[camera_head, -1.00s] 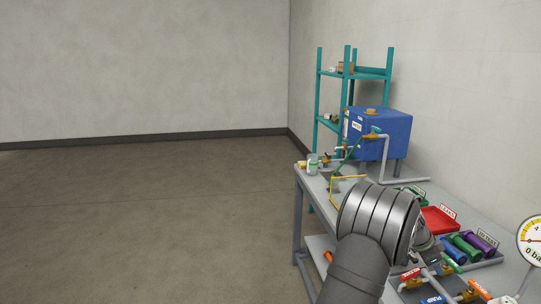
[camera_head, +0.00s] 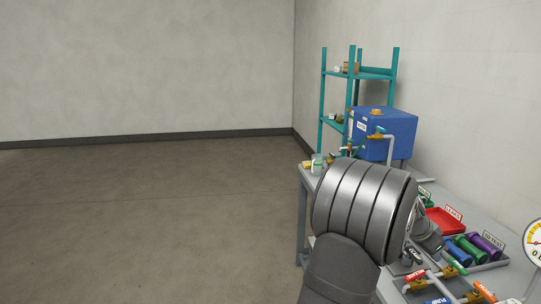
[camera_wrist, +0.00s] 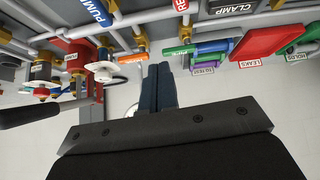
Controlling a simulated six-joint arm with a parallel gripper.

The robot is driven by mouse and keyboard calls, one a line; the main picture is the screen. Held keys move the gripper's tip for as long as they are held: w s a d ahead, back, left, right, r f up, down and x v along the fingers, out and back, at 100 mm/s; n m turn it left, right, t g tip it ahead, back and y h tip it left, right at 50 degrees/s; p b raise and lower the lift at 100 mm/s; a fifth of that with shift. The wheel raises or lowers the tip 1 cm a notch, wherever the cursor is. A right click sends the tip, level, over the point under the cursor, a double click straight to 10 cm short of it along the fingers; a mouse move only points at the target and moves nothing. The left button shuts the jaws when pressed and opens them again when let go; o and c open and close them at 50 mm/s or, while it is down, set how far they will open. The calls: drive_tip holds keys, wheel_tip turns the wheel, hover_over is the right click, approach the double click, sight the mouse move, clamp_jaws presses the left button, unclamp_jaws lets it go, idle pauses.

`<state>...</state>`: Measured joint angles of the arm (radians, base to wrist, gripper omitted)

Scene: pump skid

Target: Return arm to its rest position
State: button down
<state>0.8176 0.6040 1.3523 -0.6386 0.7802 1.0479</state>
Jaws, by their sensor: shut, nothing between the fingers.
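My gripper (camera_wrist: 161,85) shows in the wrist view with its two dark fingers together and nothing between them. It appears clear of the pipes and trays, which show upside down in that view. In the head view my own arm's large grey joint covers the left part of the grey bench (camera_head: 490,224) and hides the gripper's fingertips. The arm is raised over the bench's near left side.
A blue tank (camera_head: 386,136) stands at the bench's back, with a teal shelf (camera_head: 351,100) behind it. A red tray (camera_head: 445,221), colored cylinders (camera_head: 466,248), valved pipes (camera_head: 440,275) and a gauge (camera_head: 537,243) lie to the right. The floor (camera_head: 150,220) at left is open.

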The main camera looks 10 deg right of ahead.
drive_tip(key=shift+s+a+r+n+y, duration=0.1)
drive_tip(key=shift+s+a+r+n, duration=0.1)
drive_tip(key=shift+r+n, duration=0.3)
drive_tip(key=shift+s+a+r+n+y, duration=0.1)
drive_tip(key=shift+s+r+n, duration=0.1)
drive_tip(key=shift+r+n, duration=0.3)
drive_tip(key=shift+s+a+r+n+y, duration=0.1)
drive_tip(key=shift+s+a+r+n, duration=0.1)
drive_tip(key=shift+r+n, duration=0.3)
drive_tip(key=shift+f, duration=0.15)
drive_tip(key=c, duration=1.9)
unclamp_jaws()
drive_tip(key=shift+c, duration=0.2)
drive_tip(key=o, duration=0.6)
drive_tip(key=w+a+r+m+t+y, duration=0.1)
drive_tip(key=w+a+r+y, duration=0.1)
drive_tip(key=a+r, duration=0.2)
drive_tip(key=a, duration=0.2)
drive_tip(key=shift+w+a+r, duration=0.15)
drive_tip(key=shift+a, duration=0.25)
approach(414, 275)
drive_tip(key=shift+y, duration=0.4)
drive_tip(key=x, duration=0.8)
drive_tip(key=shift+d+r, duration=0.1)
drive_tip(key=shift+d, duration=0.3)
